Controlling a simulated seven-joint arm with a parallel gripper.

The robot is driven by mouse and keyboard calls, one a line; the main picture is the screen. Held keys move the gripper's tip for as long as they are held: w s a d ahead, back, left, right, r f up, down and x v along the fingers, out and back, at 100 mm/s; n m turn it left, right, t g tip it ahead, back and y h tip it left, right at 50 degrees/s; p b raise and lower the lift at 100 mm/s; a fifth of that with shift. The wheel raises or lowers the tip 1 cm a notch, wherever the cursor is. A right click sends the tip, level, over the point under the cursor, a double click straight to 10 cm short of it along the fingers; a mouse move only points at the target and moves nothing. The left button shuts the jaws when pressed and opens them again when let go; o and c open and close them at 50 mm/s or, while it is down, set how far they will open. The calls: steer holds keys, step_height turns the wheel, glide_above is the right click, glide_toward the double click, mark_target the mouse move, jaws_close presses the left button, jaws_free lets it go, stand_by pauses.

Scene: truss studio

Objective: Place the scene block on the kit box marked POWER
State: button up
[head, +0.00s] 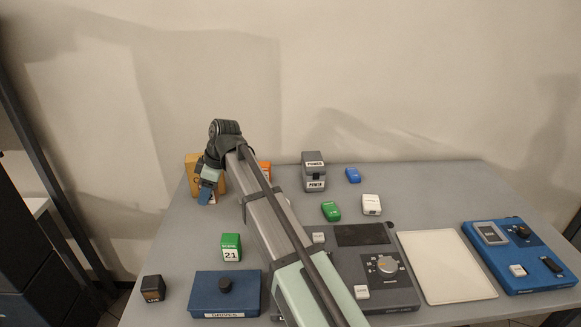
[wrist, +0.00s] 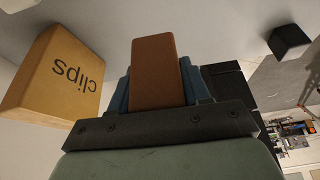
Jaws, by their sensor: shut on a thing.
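My gripper (head: 206,194) is at the back left of the table, in front of the yellow clips box. In the wrist view its blue fingers (wrist: 160,92) are shut on a plain brown block (wrist: 155,72). No marking shows on the block's visible face, and the fingers hide its sides. In the head view I cannot make the held block out. The grey kit box marked POWER (head: 314,174) stands at the back middle, right of my arm. A green block marked 21 (head: 231,248) stands at the front left; its small upper text is unreadable.
The yellow clips box (head: 190,167) also shows in the wrist view (wrist: 52,75). An orange box (head: 264,170) is partly hidden behind my arm. Small blue (head: 353,175), green (head: 331,211) and white (head: 371,204) items lie near the POWER box. A blue box (head: 225,301) is in front.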

steer(key=w+d+r+m+t, duration=0.1)
steer(key=w+d+r+m, duration=0.1)
steer(key=w+d, duration=0.5)
steer(key=w+d+r+m, duration=0.1)
steer(key=w+d+r, duration=0.25)
steer(key=d, duration=0.85)
steer(key=w+d+r+m+t, duration=0.1)
steer(key=w+d+r+m, duration=0.1)
steer(key=w+d, duration=0.5)
step_height(320, 180, up, 2)
steer(key=m+t+h, duration=0.1)
steer(key=m, duration=0.3)
glide_above(308, 157)
steer(key=s+d, duration=0.1)
steer(key=shift+s+d+f, duration=0.1)
steer(key=shift+f, duration=4.5)
steer(key=shift+f, duration=0.1)
steer(key=o, duration=1.1)
steer(key=v, duration=1.2)
steer(key=shift+s, duration=0.1)
